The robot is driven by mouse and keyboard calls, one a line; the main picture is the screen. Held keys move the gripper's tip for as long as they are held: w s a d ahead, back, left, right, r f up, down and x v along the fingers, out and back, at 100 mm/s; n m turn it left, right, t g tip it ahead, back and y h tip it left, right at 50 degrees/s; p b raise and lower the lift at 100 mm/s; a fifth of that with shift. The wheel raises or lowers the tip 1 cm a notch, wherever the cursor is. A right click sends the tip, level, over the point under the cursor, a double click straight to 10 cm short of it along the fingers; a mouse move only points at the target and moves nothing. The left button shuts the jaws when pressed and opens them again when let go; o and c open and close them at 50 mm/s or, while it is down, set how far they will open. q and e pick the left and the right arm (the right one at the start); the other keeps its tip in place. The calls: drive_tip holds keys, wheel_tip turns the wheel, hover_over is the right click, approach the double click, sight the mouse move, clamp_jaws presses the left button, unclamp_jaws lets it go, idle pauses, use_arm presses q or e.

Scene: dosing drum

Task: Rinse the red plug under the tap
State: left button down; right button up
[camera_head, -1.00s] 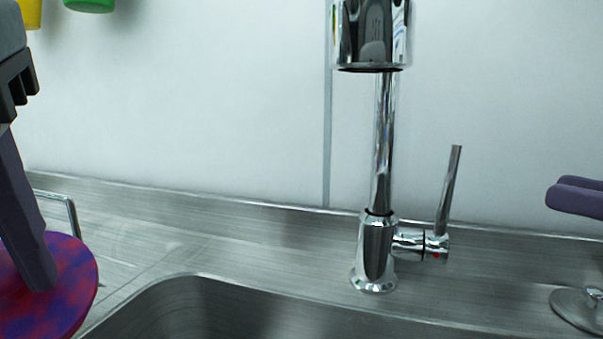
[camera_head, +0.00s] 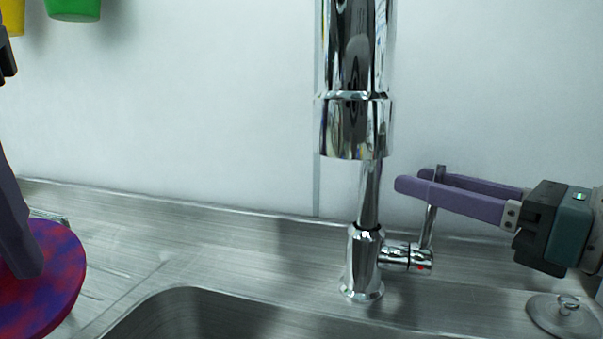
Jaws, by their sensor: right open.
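The red plug (camera_head: 62,274), a red disc blotched with blue-purple, is at the lower left, cut by the picture edge. One finger of my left gripper (camera_head: 28,268) reaches down to it; the other finger is out of view. The plug moves with this gripper, held above the counter. The chrome tap (camera_head: 356,128) stands behind the sink, with no water visible at its spout. Its lever (camera_head: 431,222) is upright at the right of its base. My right gripper (camera_head: 418,180) is open, with its purple fingers on either side of the lever's upper end.
The steel sink basin (camera_head: 225,312) opens at the bottom centre. A round clear piece with a metal knob (camera_head: 562,318) lies on the counter at the right. Green (camera_head: 73,8) and yellow (camera_head: 12,16) containers hang on the wall at the upper left. A wire rack is partly behind the plug.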

clamp_jaws()
idle(1.4)
